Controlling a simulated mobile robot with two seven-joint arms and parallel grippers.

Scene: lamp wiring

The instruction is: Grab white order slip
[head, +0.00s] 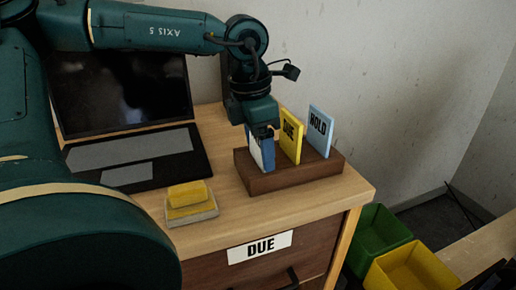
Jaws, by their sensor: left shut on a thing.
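A white slip (254,149) with dark marks stands in the left slot of the brown wooden holder (294,180), under my left gripper. Blue shows along its right side; I cannot tell whether that is part of it or another card. My left gripper (263,133) points down and is shut on the top of the slip, hiding its upper part. The slip's lower edge is still at the holder. My right gripper is not in view.
A yellow DUE card (291,136) and a light blue HOLD card (320,131) stand to the right in the holder. A laptop (128,155) and a yellow pad on a tray (190,198) lie left. Green (378,240) and yellow (412,268) bins stand right, below the desk.

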